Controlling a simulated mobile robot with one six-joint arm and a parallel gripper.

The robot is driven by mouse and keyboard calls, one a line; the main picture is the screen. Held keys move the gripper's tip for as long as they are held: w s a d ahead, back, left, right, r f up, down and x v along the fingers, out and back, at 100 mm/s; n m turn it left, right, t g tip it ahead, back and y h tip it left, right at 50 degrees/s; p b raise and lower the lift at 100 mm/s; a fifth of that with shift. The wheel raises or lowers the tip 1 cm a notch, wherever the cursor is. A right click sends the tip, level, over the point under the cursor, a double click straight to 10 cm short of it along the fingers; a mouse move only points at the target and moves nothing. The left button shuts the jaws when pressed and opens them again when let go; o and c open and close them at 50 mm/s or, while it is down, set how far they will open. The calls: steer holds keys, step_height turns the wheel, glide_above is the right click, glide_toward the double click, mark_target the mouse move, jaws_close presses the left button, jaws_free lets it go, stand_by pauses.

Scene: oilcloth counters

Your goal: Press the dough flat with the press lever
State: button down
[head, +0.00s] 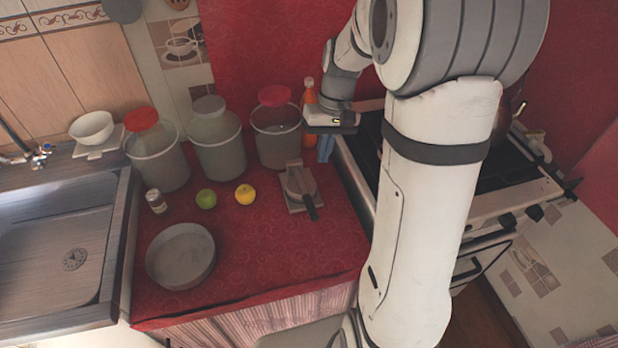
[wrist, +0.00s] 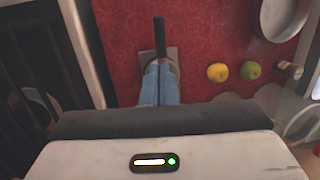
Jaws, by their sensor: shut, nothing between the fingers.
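The press (head: 294,199) stands on the red counter, a small grey base with a round plate on it. Its dark lever (head: 311,207) points toward the counter's front. In the wrist view the lever (wrist: 159,38) sticks out past the fingertips, and much of the press (wrist: 174,53) is hidden behind them. No dough is visible; I cannot tell whether some lies under the plate. My gripper (head: 325,158), with blue fingers, is shut and empty. It points down just right of and behind the press in the head view. In the wrist view its fingertips (wrist: 159,63) overlap the press; contact is unclear.
A yellow fruit (head: 245,194), a green fruit (head: 206,199), a small shaker (head: 156,201) and a round pan (head: 181,256) lie left of the press. Lidded jars (head: 277,140) and an orange bottle (head: 309,97) stand behind. The stove (head: 490,205) is right, the sink (head: 60,250) left.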

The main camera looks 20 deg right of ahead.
mark_target(312, 206)
steer(key=x, duration=1.4)
steer(key=shift+d+p, duration=0.1)
steer(key=shift+p, duration=0.2)
